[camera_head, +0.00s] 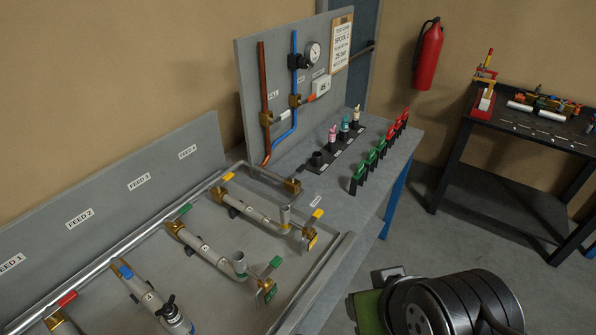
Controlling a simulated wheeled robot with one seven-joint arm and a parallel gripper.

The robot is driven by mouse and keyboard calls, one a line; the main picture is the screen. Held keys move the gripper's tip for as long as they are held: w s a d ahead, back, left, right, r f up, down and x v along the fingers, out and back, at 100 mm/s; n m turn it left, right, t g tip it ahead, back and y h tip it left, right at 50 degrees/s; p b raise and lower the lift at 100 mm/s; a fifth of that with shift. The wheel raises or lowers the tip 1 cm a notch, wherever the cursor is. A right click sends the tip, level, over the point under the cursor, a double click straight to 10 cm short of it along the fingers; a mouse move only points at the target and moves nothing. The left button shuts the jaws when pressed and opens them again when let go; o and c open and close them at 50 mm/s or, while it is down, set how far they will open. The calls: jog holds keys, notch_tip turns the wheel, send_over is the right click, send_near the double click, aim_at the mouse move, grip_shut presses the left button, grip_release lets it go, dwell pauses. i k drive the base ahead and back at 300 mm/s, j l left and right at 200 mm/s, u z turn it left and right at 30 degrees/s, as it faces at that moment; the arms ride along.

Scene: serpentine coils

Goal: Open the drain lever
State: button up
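I cannot read which lever is marked as the drain. A tray bench holds several pipe runs with coloured valve levers. The run by FEED 4 has a yellow lever (228,177) at its far end and a yellow-handled valve (311,238) at its near end. The run by FEED 3 has a green lever (184,210) and a green-handled valve (268,284). A blue lever (125,271) and a red lever (67,298) lie further left. On the upright panel, a copper pipe (263,95) and a blue pipe (295,75) carry brass valves. My gripper is not in view.
Coloured bottles (333,136) and green and red clamps (370,162) stand on the bench. A black table (522,135) and a fire extinguisher (427,55) are at right.

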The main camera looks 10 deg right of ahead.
aim_at(300, 169)
jog(key=i+l+z, duration=0.1)
jog(key=i+l, duration=0.9)
jog(key=l, duration=0.1)
